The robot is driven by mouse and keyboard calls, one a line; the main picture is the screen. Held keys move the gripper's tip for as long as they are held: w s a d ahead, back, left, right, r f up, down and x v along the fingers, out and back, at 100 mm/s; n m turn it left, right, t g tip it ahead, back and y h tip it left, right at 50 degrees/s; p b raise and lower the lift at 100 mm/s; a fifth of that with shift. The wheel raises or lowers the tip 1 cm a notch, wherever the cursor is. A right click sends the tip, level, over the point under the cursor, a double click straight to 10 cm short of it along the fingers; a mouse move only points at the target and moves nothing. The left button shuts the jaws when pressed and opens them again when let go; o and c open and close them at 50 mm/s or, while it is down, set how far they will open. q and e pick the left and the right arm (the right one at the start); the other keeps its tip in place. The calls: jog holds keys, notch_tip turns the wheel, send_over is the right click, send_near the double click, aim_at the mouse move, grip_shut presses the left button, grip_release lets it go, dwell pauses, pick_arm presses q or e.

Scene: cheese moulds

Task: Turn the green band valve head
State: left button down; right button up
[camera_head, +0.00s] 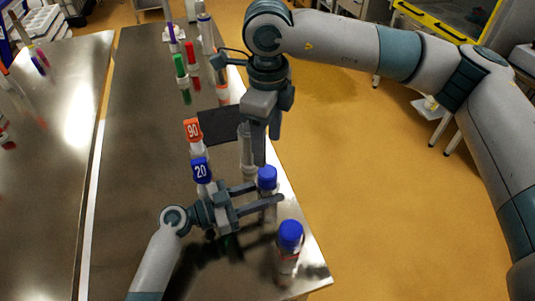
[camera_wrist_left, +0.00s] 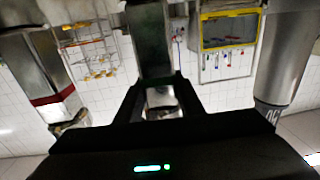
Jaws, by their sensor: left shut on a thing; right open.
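My left gripper (camera_head: 268,193) is low over the table's right side, its fingers pointing right. In the head view they pass close around a tube with a blue cap (camera_head: 267,178); I cannot tell whether they touch it. In the left wrist view, the left gripper (camera_wrist_left: 158,98) is shut around the end of a dark green column (camera_wrist_left: 150,45), which fits the green band valve head. Its band and turn angle cannot be read. A faint green patch shows on the table below this gripper. My right gripper (camera_head: 259,140) is open, pointing down beyond the left one.
A red label head marked 90 (camera_head: 193,130) and a blue one marked 20 (camera_head: 200,170) stand beside my left gripper. A blue-capped bottle (camera_head: 289,238) stands near the table's front right corner. Green (camera_head: 180,66) and red (camera_head: 191,55) capped tubes stand farther back. The left part of the table (camera_head: 130,150) is clear.

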jog(key=shift+r, duration=1.35)
pick_arm(q)
jog(key=c, duration=1.1)
grip_release()
jog(key=shift+a, duration=0.1)
jog(key=v, duration=1.2)
jog(key=shift+f, duration=0.1)
pick_arm(e)
jog(key=shift+f, duration=0.1)
